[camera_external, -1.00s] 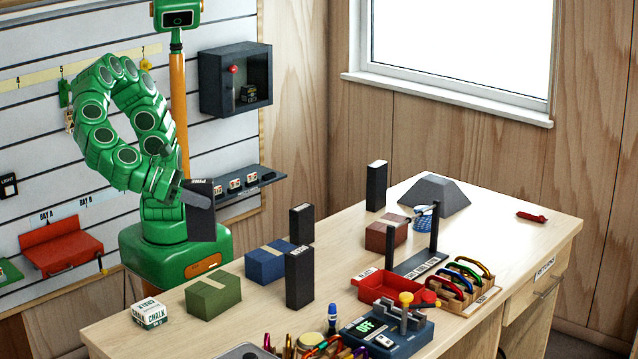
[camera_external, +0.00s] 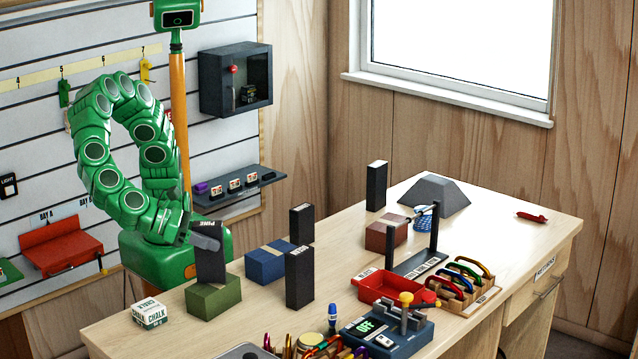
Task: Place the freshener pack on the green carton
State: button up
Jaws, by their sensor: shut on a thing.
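The freshener pack (camera_external: 210,258) is a dark upright box with pale lettering at its top, tilted slightly. My gripper (camera_external: 203,229) is shut on its upper part. The green carton (camera_external: 214,301) lies on the table's left part, directly below the pack. The pack's bottom is at the carton's top face; I cannot tell whether it touches or hangs just above. The pack hides part of the carton's top.
A blue carton (camera_external: 266,265) and a dark upright box (camera_external: 299,278) stand to the right; another dark box (camera_external: 302,224) is behind. A white chalk box (camera_external: 149,314) is at the left. A red tray (camera_external: 372,293) lies further right.

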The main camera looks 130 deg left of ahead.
jog(key=shift+f, duration=0.4)
jog(key=o, duration=1.1)
jog(key=shift+f, duration=0.1)
jog(key=shift+d+r, duration=0.1)
jog(key=shift+r, duration=0.1)
jog(key=v, duration=1.1)
jog(key=shift+s+d, duration=0.3)
jog(key=shift+s, duration=0.05)
